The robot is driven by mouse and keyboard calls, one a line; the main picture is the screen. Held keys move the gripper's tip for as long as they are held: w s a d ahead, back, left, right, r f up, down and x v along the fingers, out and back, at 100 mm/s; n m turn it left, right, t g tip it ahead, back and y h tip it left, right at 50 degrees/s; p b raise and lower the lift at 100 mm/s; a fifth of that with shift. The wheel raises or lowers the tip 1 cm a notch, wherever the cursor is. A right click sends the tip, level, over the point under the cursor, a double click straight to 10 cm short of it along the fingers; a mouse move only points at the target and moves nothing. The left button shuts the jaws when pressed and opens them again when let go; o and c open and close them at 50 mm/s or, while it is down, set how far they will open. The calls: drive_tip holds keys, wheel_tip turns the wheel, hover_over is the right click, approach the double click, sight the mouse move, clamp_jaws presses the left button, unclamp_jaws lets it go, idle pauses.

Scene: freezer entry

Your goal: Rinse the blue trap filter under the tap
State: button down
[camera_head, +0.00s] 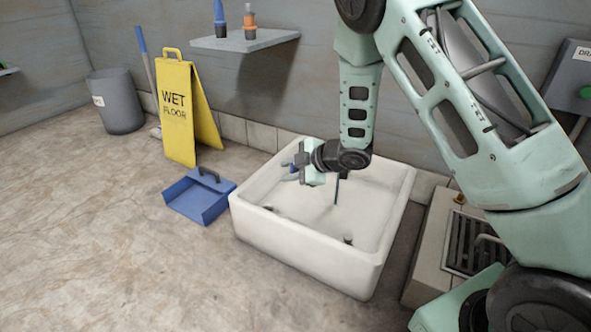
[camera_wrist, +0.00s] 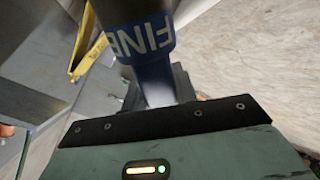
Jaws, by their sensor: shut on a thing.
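My gripper (camera_head: 300,163) is over the back left part of the white sink (camera_head: 300,252) in the head view. It is shut on a blue thing (camera_head: 288,167), of which only a small part shows there. In the wrist view this blue thing (camera_wrist: 150,62) fills the top middle, with a dark upper part, a blue band with white letters that read "FINE" or similar, and a pale lower end between the fingers. I take it to be the blue trap filter. A thin dark blue upright thing (camera_head: 336,190) shows in the sink below my wrist; I cannot tell what it is. No tap is clearly visible.
A shelf (camera_head: 245,40) above holds a blue item (camera_head: 219,18) and an orange item (camera_head: 250,22). A blue dustpan (camera_head: 190,205), yellow wet-floor sign (camera_head: 177,120) and grey bin (camera_head: 117,110) stand left. A grated block (camera_head: 470,240) lies right of the sink. The left floor is clear.

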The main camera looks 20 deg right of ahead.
drive_tip(key=s+a+r, duration=0.3)
drive_tip(key=a, duration=0.1)
drive_tip(key=shift+s+a, duration=0.25)
drive_tip(key=shift+a, duration=0.1)
idle(0.3)
drive_tip(key=s+d+r+m+t+h+p, duration=0.1)
drive_tip(key=s+d+r+m+h+p, duration=0.2)
drive_tip(key=d+p, duration=0.4)
drive_tip(key=s+d+r+m+t+h+p, duration=0.15)
drive_tip(key=d+m+h+p, duration=0.3)
drive_tip(key=p, duration=0.55)
wheel_tip(320, 180, up, 37)
drive_tip(key=w+p, duration=0.1)
drive_tip(key=p, duration=3.5)
drive_tip(key=shift+w+d+y, duration=0.15)
drive_tip(key=shift+d+y, duration=0.1)
drive_tip(key=shift+y, duration=0.2)
drive_tip(key=shift+r, duration=0.1)
